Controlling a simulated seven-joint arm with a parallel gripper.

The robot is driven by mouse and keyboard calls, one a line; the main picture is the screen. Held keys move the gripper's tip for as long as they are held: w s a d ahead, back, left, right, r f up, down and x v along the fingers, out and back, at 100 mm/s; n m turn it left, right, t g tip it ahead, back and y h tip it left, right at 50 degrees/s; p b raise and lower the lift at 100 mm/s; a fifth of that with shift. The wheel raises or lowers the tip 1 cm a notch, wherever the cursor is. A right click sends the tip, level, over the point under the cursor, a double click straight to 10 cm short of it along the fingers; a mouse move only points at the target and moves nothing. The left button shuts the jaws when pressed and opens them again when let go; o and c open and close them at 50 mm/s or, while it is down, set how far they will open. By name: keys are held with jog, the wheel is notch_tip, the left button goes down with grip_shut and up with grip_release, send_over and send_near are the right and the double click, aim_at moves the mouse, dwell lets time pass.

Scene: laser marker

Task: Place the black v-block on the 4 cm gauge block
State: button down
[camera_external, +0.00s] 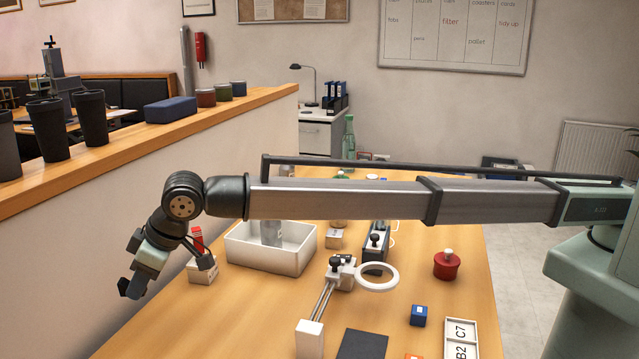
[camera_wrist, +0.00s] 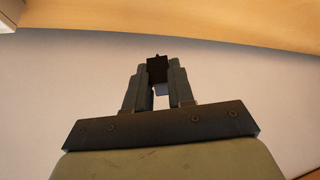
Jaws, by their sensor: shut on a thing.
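My gripper (camera_external: 131,286) is at the left of the outside view, in the air near the table's left edge and beside the partition. In the wrist view its two fingers (camera_wrist: 157,88) are closed on a small black block (camera_wrist: 157,69), which looks like the v-block. Its groove cannot be made out. In the outside view the held block cannot be told apart from the dark fingers. I cannot read which is the 4 cm gauge block.
A white tray (camera_external: 268,259) with a grey block (camera_external: 271,233) in it stands right of the gripper. A red object (camera_external: 197,238) shows above the nearer pale block. A ring-ended stand (camera_external: 377,278) is mid-table. The partition (camera_external: 130,215) rises close on the left.

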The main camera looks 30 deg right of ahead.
jog(key=shift+w+r, duration=0.25)
jog(key=shift+r, duration=0.05)
jog(key=w+d+r+m, duration=0.1)
jog(key=w+d+r, duration=0.2)
jog(key=w+d, duration=0.35)
jog(key=w+d+r, duration=0.1)
jog(key=w+d, duration=0.1)
jog(key=d, duration=0.6)
jog(key=w+d+r+m+t, duration=0.1)
jog(key=w+d+r, duration=0.1)
jog(key=d, duration=0.7)
jog(key=w+d+r+m+h, duration=0.1)
jog(key=w+d, duration=0.2)
jog(key=d, duration=0.6)
jog(key=shift+w+d+r+t, duration=0.15)
jog(key=shift+d+t, duration=0.05)
jog(key=shift+t, duration=0.1)
jog(key=s+d+f+m+t+h, duration=0.1)
jog(key=s+d+m, duration=0.1)
jog(key=d, duration=0.6)
jog(key=s+d+f+m+t+h, duration=0.1)
jog(key=d+f+m, duration=0.1)
jog(key=d, duration=0.6)
jog(key=m, duration=0.2)
send_near(333, 232)
jog(key=shift+h, duration=0.3)
jog(key=shift+a+x, duration=0.15)
jog(key=shift+x, duration=1.2)
jog(key=shift+a+x, duration=0.2)
jog(key=shift+x, duration=1.1)
